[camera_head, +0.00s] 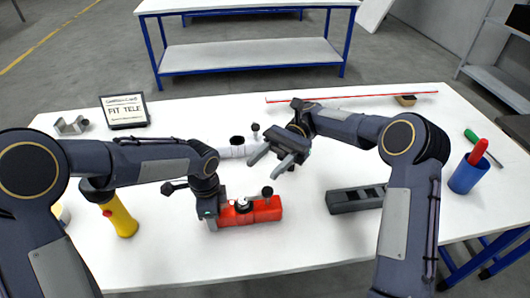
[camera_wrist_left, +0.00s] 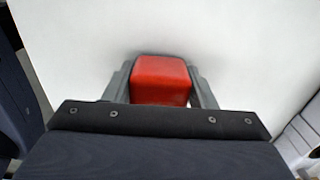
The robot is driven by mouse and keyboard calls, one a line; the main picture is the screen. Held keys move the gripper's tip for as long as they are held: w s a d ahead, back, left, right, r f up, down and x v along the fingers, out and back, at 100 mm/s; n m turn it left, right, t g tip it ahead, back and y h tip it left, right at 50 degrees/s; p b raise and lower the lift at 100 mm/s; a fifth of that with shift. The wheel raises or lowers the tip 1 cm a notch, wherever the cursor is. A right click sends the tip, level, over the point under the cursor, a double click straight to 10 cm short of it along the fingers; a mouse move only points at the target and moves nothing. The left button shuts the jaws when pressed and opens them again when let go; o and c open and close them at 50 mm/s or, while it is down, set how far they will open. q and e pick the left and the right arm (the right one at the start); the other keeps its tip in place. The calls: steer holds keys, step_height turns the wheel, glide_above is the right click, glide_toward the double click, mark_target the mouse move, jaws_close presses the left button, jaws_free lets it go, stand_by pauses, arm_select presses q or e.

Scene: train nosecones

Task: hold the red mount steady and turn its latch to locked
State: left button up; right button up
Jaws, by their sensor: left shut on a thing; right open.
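The red mount (camera_head: 262,211) lies on the white table in the head view, with a white and black round piece on its top and a dark knob at its right part. I cannot tell which of these is the latch, or how it is turned. My left gripper (camera_head: 212,220) is shut on the mount's left end. In the left wrist view the red end (camera_wrist_left: 160,80) sits between the fingers of my left gripper (camera_wrist_left: 160,85). My right gripper (camera_head: 268,160) is open and empty, above and behind the mount, apart from it.
A white part (camera_head: 236,148) with dark pieces stands behind the mount. A dark grey block (camera_head: 357,198) lies to the right. A blue cup (camera_head: 466,176), a yellow bottle (camera_head: 121,219), a sign (camera_head: 125,111) and a metal bracket (camera_head: 71,125) stand around. The table front centre is clear.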

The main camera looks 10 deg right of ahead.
arm_select(q)
steer(key=o, duration=1.2)
steer(key=shift+r, duration=0.1)
